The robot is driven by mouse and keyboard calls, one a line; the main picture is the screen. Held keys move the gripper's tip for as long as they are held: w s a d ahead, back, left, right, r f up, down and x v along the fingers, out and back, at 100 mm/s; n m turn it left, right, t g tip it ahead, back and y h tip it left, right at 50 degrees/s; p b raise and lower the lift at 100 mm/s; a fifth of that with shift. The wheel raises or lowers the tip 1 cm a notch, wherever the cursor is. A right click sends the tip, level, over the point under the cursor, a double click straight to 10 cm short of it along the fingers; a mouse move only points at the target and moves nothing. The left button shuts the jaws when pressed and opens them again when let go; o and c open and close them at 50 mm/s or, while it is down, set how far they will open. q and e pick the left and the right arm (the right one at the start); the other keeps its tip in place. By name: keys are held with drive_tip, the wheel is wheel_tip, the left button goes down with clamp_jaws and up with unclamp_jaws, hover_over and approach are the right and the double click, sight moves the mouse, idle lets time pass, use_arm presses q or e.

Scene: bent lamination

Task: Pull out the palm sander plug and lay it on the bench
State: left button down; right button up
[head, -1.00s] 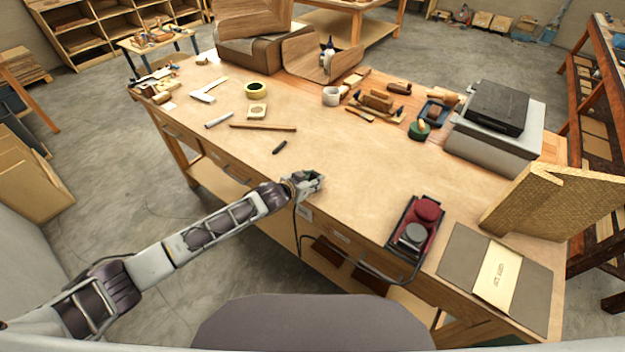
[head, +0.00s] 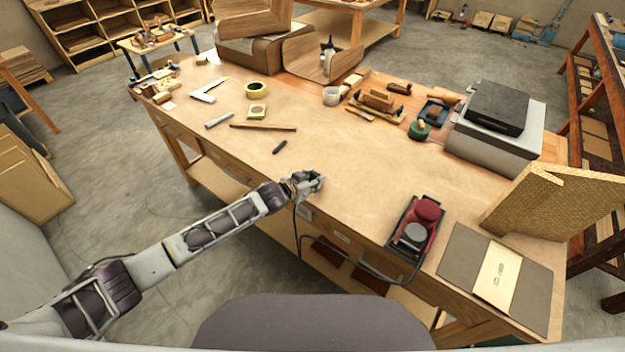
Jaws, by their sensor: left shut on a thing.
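The palm sander (head: 416,226), dark red and grey, sits near the front edge at the right of the bench (head: 340,165). Its black cord (head: 345,262) hangs in a loop below the bench's front edge and runs up to my left gripper. My left gripper (head: 316,181) is at the bench's front edge, shut on the plug, which its fingers hide. I cannot tell whether the plug touches the bench or a socket. My right gripper is not in view.
The bench top around my left gripper is clear. A dark marker-like piece (head: 280,147) and a wooden strip (head: 263,127) lie behind it. A grey folder (head: 495,277) lies right of the sander. A grey box-like machine (head: 497,120) stands at the back right.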

use_arm(q)
drive_tip(key=c, duration=1)
unclamp_jaws()
drive_tip(key=shift+v, duration=6)
drive_tip(key=shift+f, duration=0.1)
